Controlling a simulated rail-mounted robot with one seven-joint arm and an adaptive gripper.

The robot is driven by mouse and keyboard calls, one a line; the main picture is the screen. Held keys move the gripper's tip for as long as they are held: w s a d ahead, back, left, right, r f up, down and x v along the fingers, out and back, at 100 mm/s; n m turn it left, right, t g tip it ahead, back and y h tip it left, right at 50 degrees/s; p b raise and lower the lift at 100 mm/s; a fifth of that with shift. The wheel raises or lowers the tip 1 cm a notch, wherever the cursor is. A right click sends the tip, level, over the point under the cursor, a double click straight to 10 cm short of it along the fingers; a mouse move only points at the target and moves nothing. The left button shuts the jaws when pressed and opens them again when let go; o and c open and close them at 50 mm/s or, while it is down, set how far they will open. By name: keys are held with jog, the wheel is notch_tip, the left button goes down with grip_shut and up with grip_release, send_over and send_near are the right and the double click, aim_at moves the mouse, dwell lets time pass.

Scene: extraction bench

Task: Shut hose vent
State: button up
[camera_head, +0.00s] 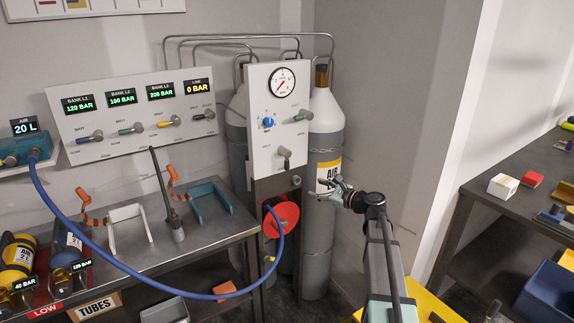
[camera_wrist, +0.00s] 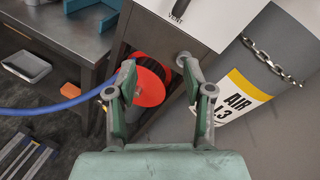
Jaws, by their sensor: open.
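The white gauge panel (camera_head: 279,105) carries a grey lever (camera_head: 285,153) low down; in the wrist view the word VENT shows on the panel's lower part (camera_wrist: 205,22). A blue hose (camera_head: 130,270) runs from the left to a red reel (camera_head: 281,220) below the panel. A small yellowish fitting (camera_head: 270,259) sits near the hose; whether it is a vent, and its position, is unclear. My gripper (camera_head: 328,187) is open and empty, right of the reel and in front of the cylinder. In the wrist view the fingers (camera_wrist: 156,72) frame the reel (camera_wrist: 148,87).
A grey-and-white AIR cylinder (camera_head: 325,135) stands right of the panel, chained. The supply panel (camera_head: 140,115) at left shows LINE 0 BAR. A metal bench (camera_head: 185,247) with several brackets and tools is at left; another bench (camera_head: 500,200) is at right.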

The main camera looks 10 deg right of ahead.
aim_at(289, 164)
jog(key=w+a+r+m+p, duration=0.1)
jog(key=w+a+m, duration=0.1)
jog(key=w, duration=0.3)
jog(key=w+a+r+m+t+p, duration=0.1)
jog(key=w+a+m, duration=0.1)
jog(key=w+a, duration=0.1)
jog(key=w+a+r+m+p, duration=0.1)
jog(key=w+a+m, duration=0.1)
jog(key=w, duration=0.4)
jog(key=shift+w+a+t+p, duration=0.3)
jog(key=shift+w+p, duration=0.05)
jog(key=shift+p, duration=0.05)
jog(key=shift+x, duration=0.8)
jog(key=shift+a+f, duration=0.1)
grip_shut()
